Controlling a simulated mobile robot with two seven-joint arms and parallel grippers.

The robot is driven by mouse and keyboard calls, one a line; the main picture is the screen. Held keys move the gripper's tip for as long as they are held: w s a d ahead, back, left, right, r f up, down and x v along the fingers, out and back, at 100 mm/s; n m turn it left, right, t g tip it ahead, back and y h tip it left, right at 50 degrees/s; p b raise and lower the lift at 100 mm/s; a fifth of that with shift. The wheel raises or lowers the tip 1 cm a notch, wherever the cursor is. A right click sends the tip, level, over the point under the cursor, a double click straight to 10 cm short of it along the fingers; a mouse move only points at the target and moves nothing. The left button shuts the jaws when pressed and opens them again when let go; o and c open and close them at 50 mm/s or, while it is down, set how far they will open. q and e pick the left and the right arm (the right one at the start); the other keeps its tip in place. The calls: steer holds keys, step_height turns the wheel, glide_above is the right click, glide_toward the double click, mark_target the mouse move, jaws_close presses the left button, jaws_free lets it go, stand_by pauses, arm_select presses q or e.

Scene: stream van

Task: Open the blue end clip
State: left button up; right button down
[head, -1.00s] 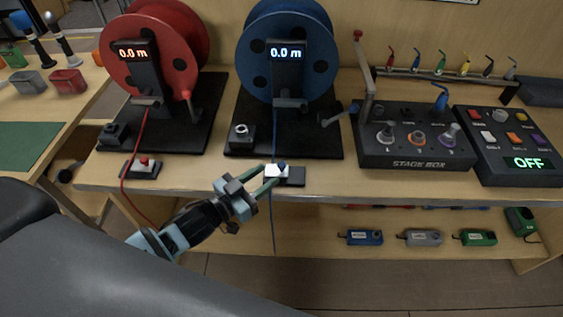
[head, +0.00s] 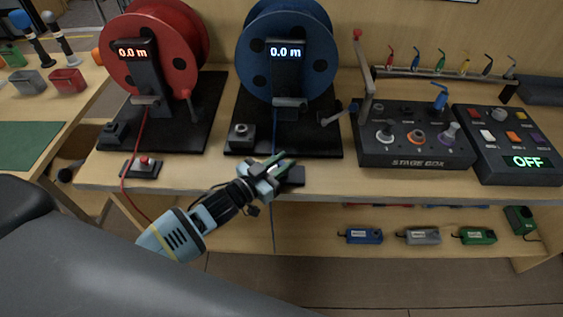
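The blue end clip, a small block on a dark base plate (head: 295,177), sits at the bench's front edge below the blue reel (head: 288,50). My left gripper (head: 281,163) is over the clip and hides most of it. Its greenish fingers point up and to the right, close together. I cannot tell whether they touch or grip the clip. The blue cable (head: 273,225) hangs down below the clip in front of the bench. My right gripper is not in view.
The stage box (head: 415,160) and a switch panel reading OFF (head: 510,145) stand to the right. Small coloured boxes, one blue (head: 362,237), sit on the lower shelf.

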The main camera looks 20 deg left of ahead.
arm_select(q)
jaws_close()
steer(key=shift+w+d, duration=0.2)
steer(key=shift+d, duration=0.5)
steer(key=shift+w+d, duration=0.2)
steer(key=shift+d, duration=0.5)
steer(key=o, duration=0.5)
jaws_free()
steer(key=shift+o, duration=0.2)
steer(key=shift+s+a, duration=0.1)
steer(key=shift+s+a, duration=0.15)
steer(key=shift+s, duration=0.1)
steer(key=v, duration=0.7)
